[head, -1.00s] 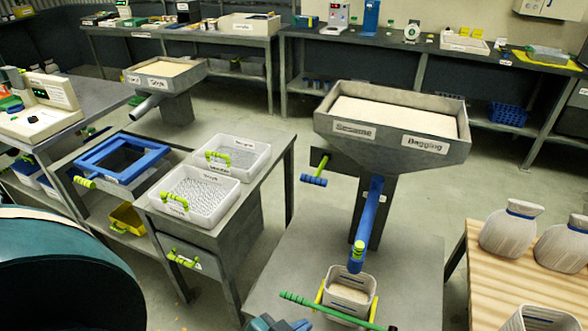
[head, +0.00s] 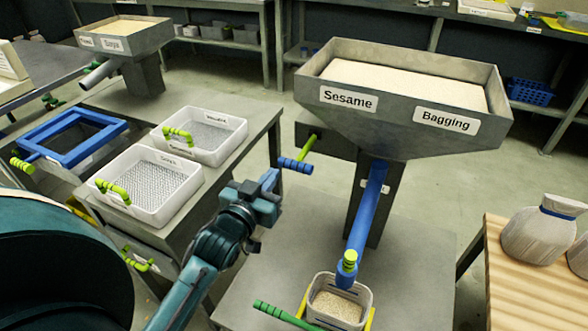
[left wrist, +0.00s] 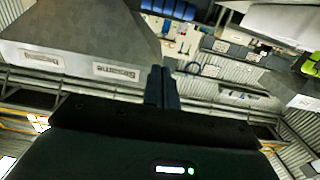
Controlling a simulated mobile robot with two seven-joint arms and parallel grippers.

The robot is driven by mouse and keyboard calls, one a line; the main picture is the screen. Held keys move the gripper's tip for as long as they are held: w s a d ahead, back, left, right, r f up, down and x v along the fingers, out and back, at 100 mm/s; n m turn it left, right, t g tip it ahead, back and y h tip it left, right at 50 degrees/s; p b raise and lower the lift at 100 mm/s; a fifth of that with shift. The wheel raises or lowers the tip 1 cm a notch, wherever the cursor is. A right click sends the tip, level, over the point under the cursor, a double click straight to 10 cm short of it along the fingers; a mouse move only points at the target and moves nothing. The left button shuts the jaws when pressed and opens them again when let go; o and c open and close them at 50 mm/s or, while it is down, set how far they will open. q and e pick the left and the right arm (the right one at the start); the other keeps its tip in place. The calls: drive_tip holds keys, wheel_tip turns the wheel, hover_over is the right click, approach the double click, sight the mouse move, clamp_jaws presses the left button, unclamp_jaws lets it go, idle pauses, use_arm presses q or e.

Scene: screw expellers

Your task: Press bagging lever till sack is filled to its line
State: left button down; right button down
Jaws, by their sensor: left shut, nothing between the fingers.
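The bagging lever (head: 295,165) has a blue ribbed grip on a green rod, beside the sesame bagging hopper (head: 345,99). A blue ribbed grip, apparently this lever's, shows at the top of the left wrist view (left wrist: 168,8). My left gripper (head: 271,181) is shut and empty, just left of and slightly below the blue grip; I cannot tell whether they touch. Its closed fingers show in the left wrist view (left wrist: 162,88). My right gripper is not visible.
A green bar (head: 285,316) and yellow arms flank the sack. White sieve trays (head: 150,210) stand on the left table. A wooden table (head: 510,270) with tied sacks (head: 540,230) is at right. Grey surface (head: 270,270) is clear around the hopper post.

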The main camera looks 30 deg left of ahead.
use_arm(q)
drive_tip(key=shift+s, duration=0.1)
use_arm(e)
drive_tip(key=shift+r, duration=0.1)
use_arm(q)
hover_over(291, 164)
drive_tip(key=s+d, duration=0.1)
drive_tip(key=s, duration=0.2)
drive_tip(key=f, duration=0.2)
drive_tip(key=w+f+b, duration=0.1)
drive_tip(key=f, duration=0.1)
drive_tip(key=shift+f, duration=0.25)
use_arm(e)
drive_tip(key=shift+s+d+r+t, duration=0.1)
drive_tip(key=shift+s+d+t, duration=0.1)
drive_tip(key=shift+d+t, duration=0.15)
